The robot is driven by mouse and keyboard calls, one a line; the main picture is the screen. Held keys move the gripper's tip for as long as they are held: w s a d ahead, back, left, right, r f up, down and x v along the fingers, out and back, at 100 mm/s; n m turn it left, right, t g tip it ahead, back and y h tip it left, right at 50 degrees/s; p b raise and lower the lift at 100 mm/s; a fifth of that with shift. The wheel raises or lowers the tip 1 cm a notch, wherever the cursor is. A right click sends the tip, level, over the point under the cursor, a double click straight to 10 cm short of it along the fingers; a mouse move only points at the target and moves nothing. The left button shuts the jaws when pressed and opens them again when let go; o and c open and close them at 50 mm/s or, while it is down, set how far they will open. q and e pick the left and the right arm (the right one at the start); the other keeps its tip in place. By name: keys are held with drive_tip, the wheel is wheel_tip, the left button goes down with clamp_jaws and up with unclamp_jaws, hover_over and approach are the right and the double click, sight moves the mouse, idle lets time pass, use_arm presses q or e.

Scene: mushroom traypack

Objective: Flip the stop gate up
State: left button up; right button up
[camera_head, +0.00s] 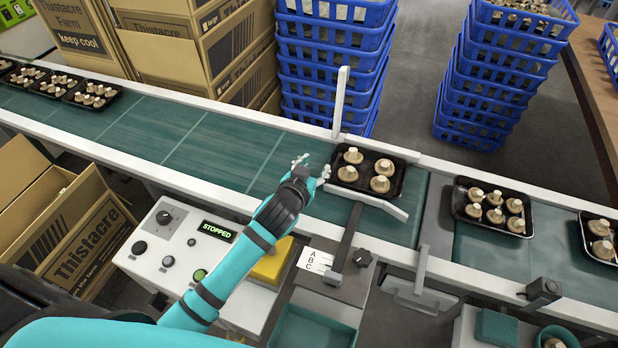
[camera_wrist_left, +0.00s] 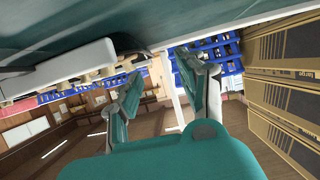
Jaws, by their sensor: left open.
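A slim white bar, which looks like the stop gate (camera_head: 341,98), stands upright at the far rail of the green conveyor (camera_head: 215,152). It also shows in the left wrist view as a pale bar (camera_wrist_left: 168,88) beyond the space between my fingers. My left gripper (camera_head: 312,170) is over the belt, nearer than the bar and just left of a black mushroom tray (camera_head: 338,183). In the left wrist view my left gripper (camera_wrist_left: 162,88) has its fingers spread, with nothing held. My right gripper is not in view.
White guide rails flank the tray. The control panel (camera_head: 180,240) reads STOPPED; a yellow block (camera_head: 270,262) and a dark lever (camera_head: 345,240) stand on the near side. Blue crates (camera_head: 330,70) and cardboard boxes (camera_head: 200,45) are beyond the belt.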

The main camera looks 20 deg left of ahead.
use_arm(q)
drive_tip(key=v, duration=0.6)
drive_tip(key=shift+s+r, duration=0.15)
drive_tip(key=shift+s+r, duration=0.1)
